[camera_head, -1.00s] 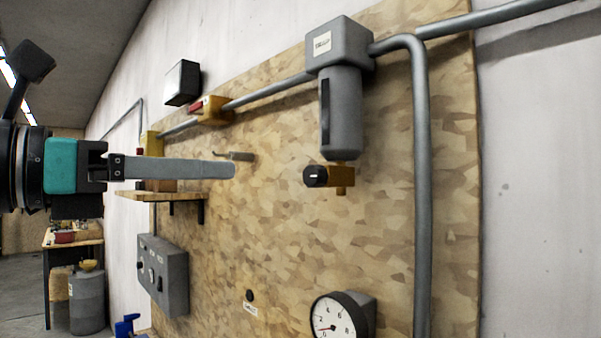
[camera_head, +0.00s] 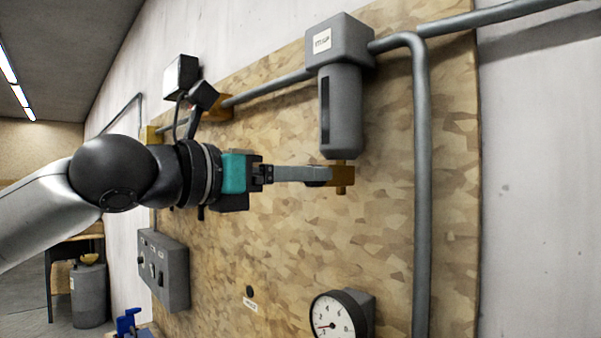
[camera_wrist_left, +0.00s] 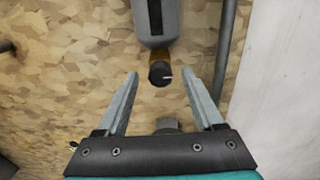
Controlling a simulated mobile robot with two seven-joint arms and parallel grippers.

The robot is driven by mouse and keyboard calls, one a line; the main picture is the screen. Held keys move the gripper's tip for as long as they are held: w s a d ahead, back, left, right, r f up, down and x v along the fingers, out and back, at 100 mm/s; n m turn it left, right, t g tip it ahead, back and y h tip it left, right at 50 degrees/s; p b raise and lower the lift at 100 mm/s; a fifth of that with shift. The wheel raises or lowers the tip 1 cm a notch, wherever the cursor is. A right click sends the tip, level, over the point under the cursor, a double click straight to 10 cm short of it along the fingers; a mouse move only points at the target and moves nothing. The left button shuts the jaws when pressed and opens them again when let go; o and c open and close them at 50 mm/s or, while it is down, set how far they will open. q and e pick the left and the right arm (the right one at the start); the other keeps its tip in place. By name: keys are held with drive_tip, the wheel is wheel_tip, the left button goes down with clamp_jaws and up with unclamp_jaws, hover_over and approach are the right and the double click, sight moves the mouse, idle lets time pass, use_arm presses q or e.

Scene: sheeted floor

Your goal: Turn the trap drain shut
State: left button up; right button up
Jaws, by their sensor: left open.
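The grey trap (camera_head: 340,112) hangs from the pipe on the board, with a brass drain (camera_head: 344,177) at its lower end. My left gripper (camera_head: 322,176) is at the drain and hides the knob in the head view. In the left wrist view the left gripper (camera_wrist_left: 161,80) is open, with one finger on each side of the knob and gaps on both sides. My right gripper is not in view.
A grey vertical pipe (camera_head: 421,190) runs right of the trap. A pressure gauge (camera_head: 340,316) sits below it. A grey control box (camera_head: 164,270) is at the lower left. The board between them is mostly bare.

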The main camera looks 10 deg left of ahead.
use_arm(q)
drive_tip(key=shift+w+d, duration=0.2)
drive_tip(key=shift+w, duration=0.1)
clamp_jaws()
idle(0.5)
